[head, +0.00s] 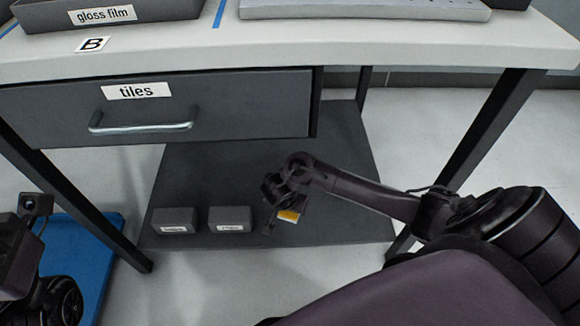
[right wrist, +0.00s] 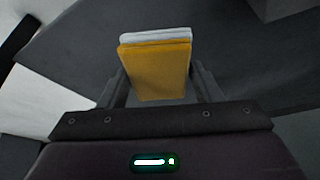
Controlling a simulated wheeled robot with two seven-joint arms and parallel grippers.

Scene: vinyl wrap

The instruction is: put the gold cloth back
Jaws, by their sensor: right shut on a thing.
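The gold cloth is a small folded pad with a white layer along its back edge, seen in the right wrist view (right wrist: 158,72). In the head view it is a small gold patch (head: 289,215). My right gripper (head: 282,212) is shut on it and holds it over the right part of the dark lower shelf (head: 330,180), to the right of two grey boxes. In the right wrist view the fingers (right wrist: 157,80) press the cloth from both sides. Part of my left arm shows at the left edge of the head view, but its fingertips do not show.
Two grey labelled boxes, left (head: 175,221) and right (head: 230,219), stand on the shelf; their labels are too small to read. The "tiles" drawer (head: 240,105) is above. A "gloss film" tray (head: 160,10) sits on the tabletop (head: 350,38). A blue mat (head: 95,245) lies on the floor.

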